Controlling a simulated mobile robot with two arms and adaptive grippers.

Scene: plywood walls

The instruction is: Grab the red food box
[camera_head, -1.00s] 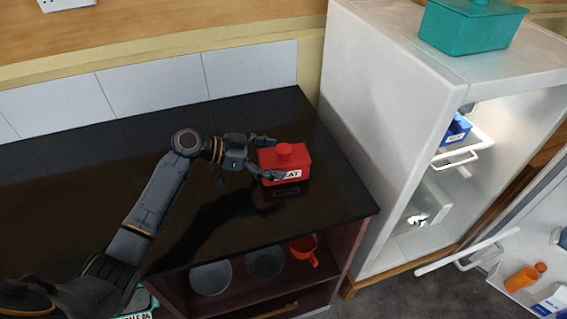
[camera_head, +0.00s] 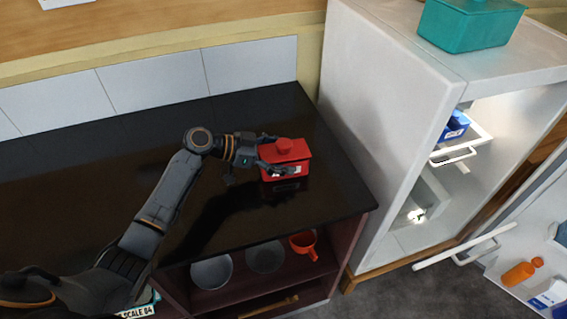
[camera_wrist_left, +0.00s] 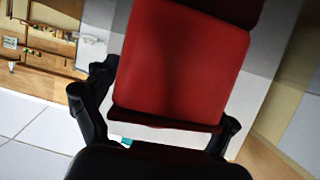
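The red food box (camera_head: 287,156), with a lid, a knob on top and a white label, rests on the dark countertop near its right end. My left gripper (camera_head: 278,155) reaches it from the left, one finger along its far side and one across its front, partly covering the label. In the left wrist view the red box (camera_wrist_left: 180,65) fills the space between the two dark fingers (camera_wrist_left: 160,115). The fingers are spread about the box's width; whether they press on it cannot be told. My right gripper is not in view.
The black countertop (camera_head: 90,165) is otherwise clear. A white fridge (camera_head: 385,120) stands to the right, its door open, with a teal box (camera_head: 470,25) on top. Below the counter, an open shelf holds grey bowls (camera_head: 212,272) and an orange mug (camera_head: 304,244).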

